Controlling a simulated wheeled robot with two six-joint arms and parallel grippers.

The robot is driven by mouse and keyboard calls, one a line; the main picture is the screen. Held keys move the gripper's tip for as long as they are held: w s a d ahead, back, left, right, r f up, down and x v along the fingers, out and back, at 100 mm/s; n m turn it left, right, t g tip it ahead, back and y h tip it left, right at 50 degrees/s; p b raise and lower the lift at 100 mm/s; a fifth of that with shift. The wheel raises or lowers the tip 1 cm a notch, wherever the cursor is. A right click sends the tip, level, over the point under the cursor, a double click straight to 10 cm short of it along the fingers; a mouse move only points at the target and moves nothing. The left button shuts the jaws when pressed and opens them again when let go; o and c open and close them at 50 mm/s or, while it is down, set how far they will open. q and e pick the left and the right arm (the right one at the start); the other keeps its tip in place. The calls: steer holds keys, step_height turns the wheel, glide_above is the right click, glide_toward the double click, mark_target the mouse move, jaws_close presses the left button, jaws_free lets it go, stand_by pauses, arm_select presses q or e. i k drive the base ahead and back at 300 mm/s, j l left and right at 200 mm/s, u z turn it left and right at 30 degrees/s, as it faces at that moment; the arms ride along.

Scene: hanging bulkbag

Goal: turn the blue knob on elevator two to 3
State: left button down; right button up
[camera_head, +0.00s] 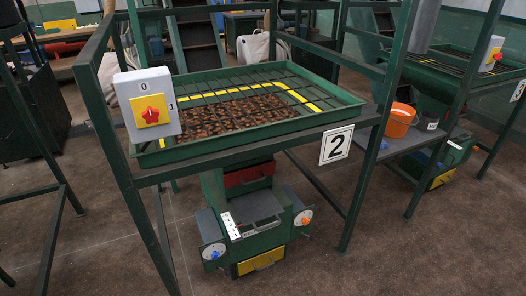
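Elevator two is the green frame with a white plate marked 2 (336,145) on its front right corner. Below its tray is a green machine body with two round white dials. The blue knob (214,255) sits on the left dial (206,250), low on the machine. The dial's numbers and the knob's setting are too small to read. An orange knob (305,221) sits on the right dial. Neither of my grippers shows in the head view.
A grey switch box (126,86) with a red switch on yellow, marked 0 and 1, is on the frame's left post. The green tray (335,97) holds brown pieces. An orange bucket (398,122) stands on a shelf at right. The brown floor (400,255) in front is clear.

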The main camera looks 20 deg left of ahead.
mark_target(215, 255)
steer(key=u, duration=1.1)
